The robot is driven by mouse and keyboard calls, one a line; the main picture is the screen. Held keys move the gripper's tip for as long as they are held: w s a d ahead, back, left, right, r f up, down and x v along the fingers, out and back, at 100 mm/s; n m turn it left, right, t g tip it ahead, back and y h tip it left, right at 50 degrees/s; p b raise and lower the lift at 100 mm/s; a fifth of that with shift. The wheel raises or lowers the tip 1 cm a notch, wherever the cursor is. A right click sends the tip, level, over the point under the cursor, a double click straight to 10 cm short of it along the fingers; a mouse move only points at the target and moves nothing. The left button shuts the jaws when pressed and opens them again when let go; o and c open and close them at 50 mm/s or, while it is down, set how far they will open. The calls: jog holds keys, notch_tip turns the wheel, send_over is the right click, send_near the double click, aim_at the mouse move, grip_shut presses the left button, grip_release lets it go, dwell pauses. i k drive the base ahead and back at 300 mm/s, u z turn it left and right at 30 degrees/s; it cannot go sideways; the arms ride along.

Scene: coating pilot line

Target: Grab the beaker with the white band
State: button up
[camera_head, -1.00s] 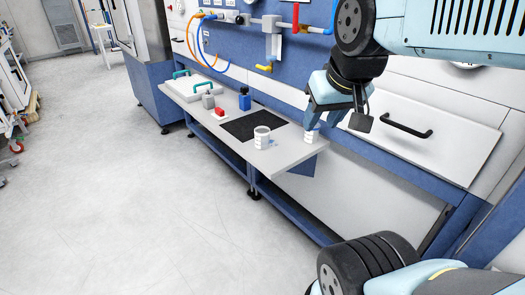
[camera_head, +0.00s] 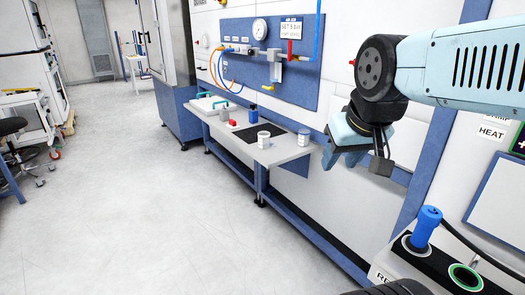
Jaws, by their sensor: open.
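Two small pale beakers stand upright on the grey bench top (camera_head: 283,153). One beaker (camera_head: 263,140) is near the front edge, beside a black mat. The other beaker (camera_head: 304,137) is further right, near the bench's right end. Both are too small to tell which has a white band.
The black mat (camera_head: 258,132), a blue bottle (camera_head: 253,115), a grey bottle (camera_head: 224,115) and a white tray with teal handles (camera_head: 204,105) are on the bench.

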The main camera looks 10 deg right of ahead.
aim_at(264, 140)
jog(key=u, duration=1.8)
jog(key=i, duration=1.45)
jog(key=z, duration=1.85)
jog(key=i, duration=1)
jog(key=u, duration=0.1)
